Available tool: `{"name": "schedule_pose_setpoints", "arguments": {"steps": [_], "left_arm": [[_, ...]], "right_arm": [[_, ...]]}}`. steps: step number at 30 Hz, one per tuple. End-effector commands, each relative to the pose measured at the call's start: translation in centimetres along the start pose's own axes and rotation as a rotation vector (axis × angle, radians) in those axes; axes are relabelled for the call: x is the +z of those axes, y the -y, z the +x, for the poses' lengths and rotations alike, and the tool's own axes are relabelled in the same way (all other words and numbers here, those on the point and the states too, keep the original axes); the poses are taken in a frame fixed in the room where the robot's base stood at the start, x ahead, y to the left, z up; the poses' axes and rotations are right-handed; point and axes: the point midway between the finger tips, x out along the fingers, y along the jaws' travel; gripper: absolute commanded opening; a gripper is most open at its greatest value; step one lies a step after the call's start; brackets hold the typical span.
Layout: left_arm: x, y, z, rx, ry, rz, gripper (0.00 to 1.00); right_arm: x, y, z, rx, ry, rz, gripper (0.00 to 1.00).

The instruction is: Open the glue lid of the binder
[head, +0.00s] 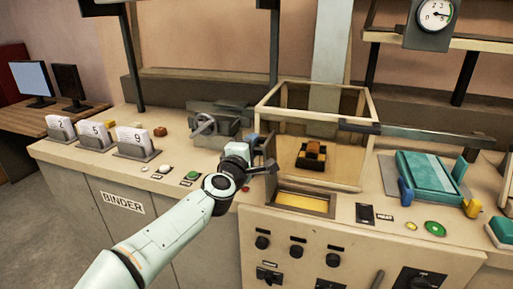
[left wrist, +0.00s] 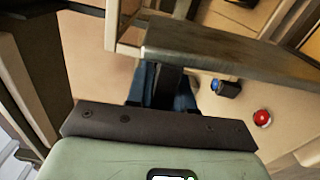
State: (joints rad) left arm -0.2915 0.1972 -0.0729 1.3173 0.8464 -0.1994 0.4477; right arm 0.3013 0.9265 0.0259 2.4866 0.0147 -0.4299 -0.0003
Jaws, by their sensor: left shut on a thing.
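The binder is the beige bench unit with a BINDER label (head: 123,201) on its front. A shallow recess with a yellow surface (head: 303,202) lies at the front of its open box frame; I take this as the glue area. My left gripper (head: 268,165) is at the left front corner of that frame, beside the recess. In the left wrist view its blue-grey fingers (left wrist: 162,88) are shut at the edge of a dark metal plate (left wrist: 232,54), which hides the fingertips. I cannot tell for certain that this plate is the glue lid. My right gripper is not in view.
The box frame (head: 262,113) rises close to my left gripper and holds a brown block (head: 312,155). A handwheel vise (head: 205,125) stands to the left. A teal clamp tray (head: 430,177) is at right. A red button (left wrist: 262,118) shows near the gripper.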

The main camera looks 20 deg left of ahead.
Motion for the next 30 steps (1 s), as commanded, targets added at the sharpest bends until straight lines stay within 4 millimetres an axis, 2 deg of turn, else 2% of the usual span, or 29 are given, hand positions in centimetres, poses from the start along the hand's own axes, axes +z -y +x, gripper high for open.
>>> {"name": "schedule_pose_setpoints", "arguments": {"steps": [12, 13, 14, 15, 25, 30], "left_arm": [[-0.2, 0.0, 0.0, 0.001, -0.003, -0.005, 0.00], [-0.2, 0.0, 0.0, 0.001, -0.003, -0.005, 0.31], [-0.2, 0.0, 0.0, 0.001, -0.003, -0.005, 0.41], [-0.2, 0.0, 0.0, 0.001, -0.003, -0.005, 0.43], [-0.1, 0.0, -0.3, 0.001, -0.001, -0.005, 0.43], [-0.2, 0.0, -2.4, 0.001, -0.001, -0.006, 0.43]], "right_arm": [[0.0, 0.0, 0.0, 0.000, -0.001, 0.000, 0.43], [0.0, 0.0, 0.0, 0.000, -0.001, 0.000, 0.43], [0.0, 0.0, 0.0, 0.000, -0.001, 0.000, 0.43], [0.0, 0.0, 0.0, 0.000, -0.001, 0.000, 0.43], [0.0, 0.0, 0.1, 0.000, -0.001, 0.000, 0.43], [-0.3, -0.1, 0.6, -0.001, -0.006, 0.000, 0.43]]}}
